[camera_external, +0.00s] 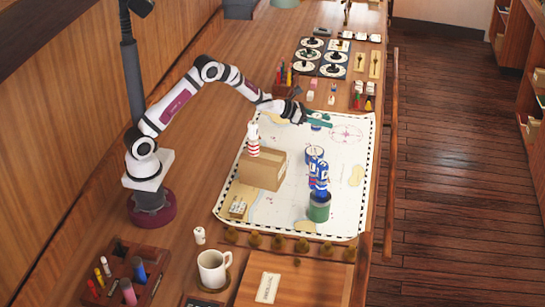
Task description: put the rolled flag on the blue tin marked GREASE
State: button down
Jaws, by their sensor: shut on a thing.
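My gripper (318,118), with teal fingers, is at the far part of the chart, above its surface. It is shut on a small blue-and-white thing, which looks like the rolled flag (316,115); the fingers hide much of it. Nearer the camera, several blue pieces with white and red marks stand in a close upright group on the chart. The upper one looks like a blue tin (315,153) with a pale top; its lettering is too small to read as GREASE. A dark green tin (319,208) is at the bottom of this group. The gripper is apart from it.
A white mug (213,268) and a pen block (128,272) stand at the near left. Round dials (308,60) lie at the back. The chart's right side is mostly clear.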

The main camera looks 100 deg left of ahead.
aim_at(322, 150)
notch_tip(322, 150, down, 9)
jog(key=shift+f, duration=0.2)
jog(key=shift+f, duration=0.1)
jog(key=shift+c, duration=2)
grip_release()
jog(key=shift+s+d+r, duration=0.1)
jog(key=shift+s+r, duration=0.2)
jog(key=v, duration=1.1)
jog(key=shift+o, duration=0.2)
jog(key=shift+s+d+r, duration=0.1)
jog(key=shift+s, duration=0.05)
